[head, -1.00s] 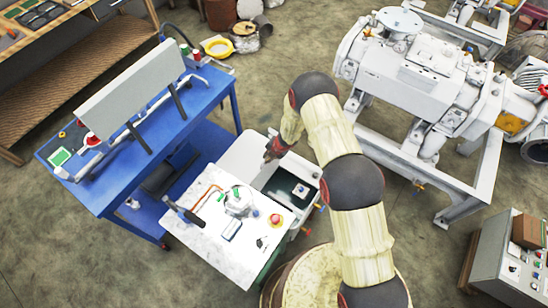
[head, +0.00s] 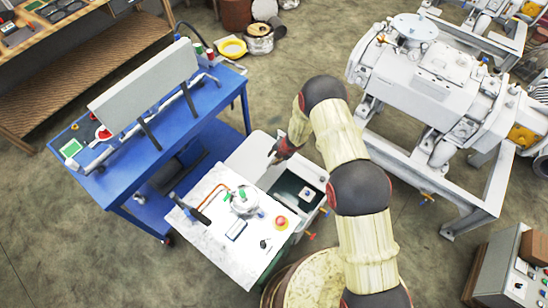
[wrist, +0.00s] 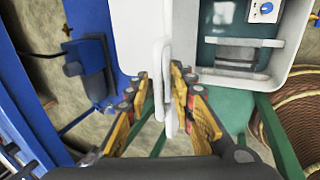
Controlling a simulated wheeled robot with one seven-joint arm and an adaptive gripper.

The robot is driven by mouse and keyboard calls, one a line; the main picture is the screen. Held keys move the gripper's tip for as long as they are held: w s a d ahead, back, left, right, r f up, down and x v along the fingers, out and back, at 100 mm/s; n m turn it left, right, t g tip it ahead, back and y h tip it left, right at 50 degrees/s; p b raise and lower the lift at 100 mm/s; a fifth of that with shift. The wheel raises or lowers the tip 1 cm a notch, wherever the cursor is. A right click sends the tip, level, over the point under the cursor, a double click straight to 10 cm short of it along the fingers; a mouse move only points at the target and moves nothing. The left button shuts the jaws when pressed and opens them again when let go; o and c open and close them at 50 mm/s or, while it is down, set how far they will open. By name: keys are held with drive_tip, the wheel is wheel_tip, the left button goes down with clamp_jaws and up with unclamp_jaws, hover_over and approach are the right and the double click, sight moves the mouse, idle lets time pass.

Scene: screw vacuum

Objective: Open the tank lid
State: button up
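The white tank (head: 317,219) stands beside the control table, with its dark inside showing. Its white lid (head: 249,150) is to the left of the opening, open at least in part. My gripper (head: 280,152) is at the lid's edge. Contact is hard to make out. The tank's white rim (wrist: 196,45) is to the right there.
A table with a white top (head: 207,232) stands left in front of the tank. A blue workbench (head: 120,195) is further left. A large white pump machine (head: 425,85) stands right. A wicker basket (wrist: 298,125) is near at right. Floor between tank and machine is mostly clear.

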drive_tip(key=v, duration=1.2)
idle(0.5)
